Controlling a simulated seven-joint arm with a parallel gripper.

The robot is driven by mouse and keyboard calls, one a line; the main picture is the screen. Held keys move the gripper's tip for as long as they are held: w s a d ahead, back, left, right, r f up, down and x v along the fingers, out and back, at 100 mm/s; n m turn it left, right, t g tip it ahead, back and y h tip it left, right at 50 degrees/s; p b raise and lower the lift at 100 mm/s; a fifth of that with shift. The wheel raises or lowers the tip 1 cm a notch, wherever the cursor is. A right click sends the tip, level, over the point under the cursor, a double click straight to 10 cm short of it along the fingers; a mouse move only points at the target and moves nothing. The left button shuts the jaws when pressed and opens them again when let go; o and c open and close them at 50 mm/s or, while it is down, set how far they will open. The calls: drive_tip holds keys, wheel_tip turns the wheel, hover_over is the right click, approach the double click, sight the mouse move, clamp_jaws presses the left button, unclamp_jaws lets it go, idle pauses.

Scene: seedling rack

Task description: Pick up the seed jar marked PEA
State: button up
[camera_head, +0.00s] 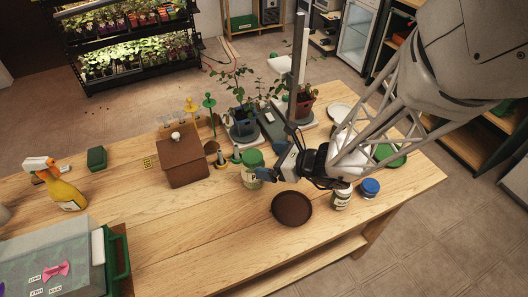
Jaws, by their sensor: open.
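A small pale jar (251,180) stands on the wooden table near the middle, partly covered by my gripper. A green round item (253,158) is just behind it. A second jar (342,200) with a dark-lettered white label stands to the right. A blue-topped jar (370,187) is beside that one. The lettering is too small to read, so I cannot tell which jar is marked PEA. My gripper (266,174) is open, low over the table, with its dark fingers at the right side of the pale jar. I cannot tell whether they touch it.
A dark brown round dish (291,208) lies in front of my gripper. A yellow spray bottle (66,194) and a grey-green box (50,255) are far left. The table's front middle is clear.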

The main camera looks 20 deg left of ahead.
sight(257, 158)
drive_tip(key=shift+a+f, duration=0.25)
drive_tip(key=shift+a, duration=0.25)
drive_tip(key=shift+a, duration=0.15)
drive_tip(key=shift+x, duration=2.45)
drive_tip(key=shift+w, duration=0.1)
drive_tip(key=c, duration=1.5)
drive_tip(key=shift+o, duration=0.2)
drive_tip(key=shift+r, duration=0.2)
